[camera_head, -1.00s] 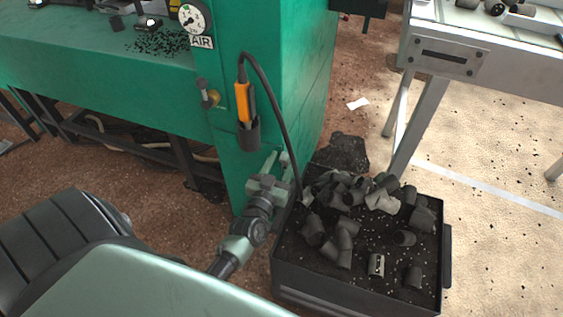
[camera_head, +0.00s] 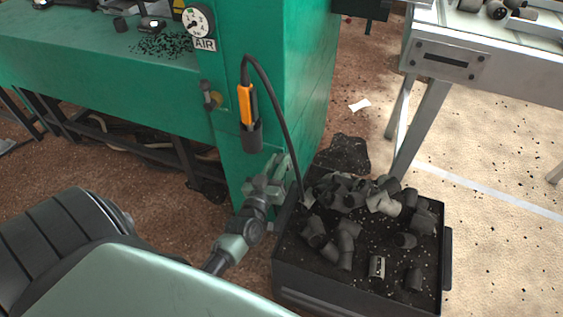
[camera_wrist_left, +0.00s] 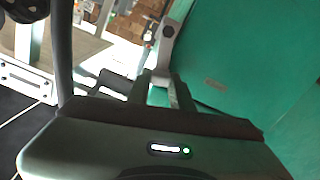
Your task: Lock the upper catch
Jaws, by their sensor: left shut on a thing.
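My left gripper (camera_head: 275,174) is low at the front right corner of the green cabinet (camera_head: 305,80). In the left wrist view, the two fingers of my left gripper (camera_wrist_left: 164,90) are closed together at the lower end of a grey catch lever (camera_wrist_left: 165,45) beside a green panel (camera_wrist_left: 240,60). The exact contact is partly hidden by the fingers. In the head view, a small grey fitting with a brass-coloured knob (camera_head: 212,97) sits higher on the cabinet front, apart from the gripper. I cannot tell which of these is the upper catch. My right gripper is not in view.
An orange-handled tool (camera_head: 246,104) stands in a black holder with a hanging black cable (camera_head: 285,125). A black bin (camera_head: 355,292) of grey pipe elbows stands right of my gripper. A grey metal table (camera_head: 500,75) is at upper right; an air gauge (camera_head: 197,20) is above.

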